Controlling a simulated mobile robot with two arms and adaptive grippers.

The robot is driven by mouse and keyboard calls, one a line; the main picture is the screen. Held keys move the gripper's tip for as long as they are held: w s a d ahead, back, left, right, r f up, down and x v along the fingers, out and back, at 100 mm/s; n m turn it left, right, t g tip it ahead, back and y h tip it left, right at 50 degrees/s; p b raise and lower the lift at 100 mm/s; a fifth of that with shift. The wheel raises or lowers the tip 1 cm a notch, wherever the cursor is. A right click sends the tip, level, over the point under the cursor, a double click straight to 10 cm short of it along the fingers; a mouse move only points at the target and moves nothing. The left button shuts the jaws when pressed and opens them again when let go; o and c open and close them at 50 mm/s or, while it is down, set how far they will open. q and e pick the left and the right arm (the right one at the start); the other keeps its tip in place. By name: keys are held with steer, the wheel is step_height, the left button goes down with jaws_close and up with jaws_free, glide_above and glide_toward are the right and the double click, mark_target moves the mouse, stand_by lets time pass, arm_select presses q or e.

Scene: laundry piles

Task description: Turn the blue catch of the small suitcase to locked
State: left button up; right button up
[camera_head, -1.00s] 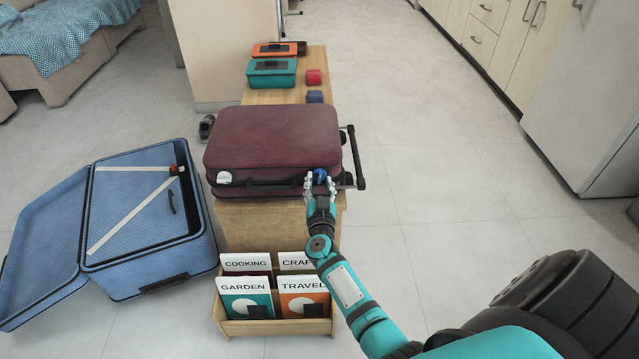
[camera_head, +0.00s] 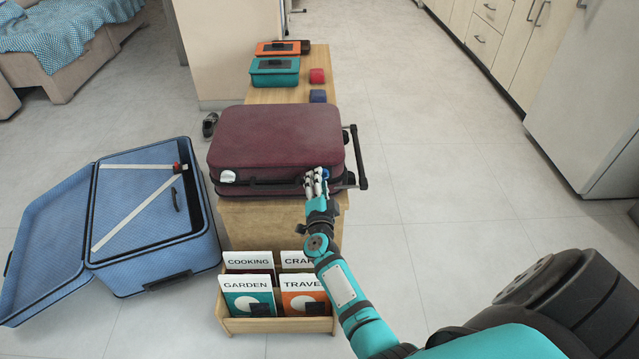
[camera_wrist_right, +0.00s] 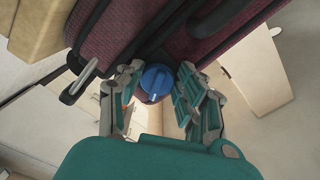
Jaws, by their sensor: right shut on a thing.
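The small suitcase (camera_head: 278,140) is dark maroon and lies flat on the near end of a wooden bench. Its blue catch (camera_head: 325,174) is on the front face at the right, partly hidden by my fingers. In the right wrist view the round blue catch (camera_wrist_right: 156,82) sits between my two fingers, with a ridge across its face. My right gripper (camera_head: 317,176) is shut on the catch, its arm reaching up from the lower right. It also shows in the right wrist view (camera_wrist_right: 158,72). My left gripper is not in view.
A white catch (camera_head: 228,176) is on the suitcase's front left. A black handle frame (camera_head: 356,158) sticks out at its right. An open blue suitcase (camera_head: 150,220) lies on the left. The floor at right is clear.

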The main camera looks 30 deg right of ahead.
steer(key=m, duration=0.5)
steer(key=shift+r+m+b, duration=0.15)
steer(key=shift+m+b, duration=0.25)
stand_by(0.3)
steer(key=o, duration=1)
steer(key=shift+o, duration=0.2)
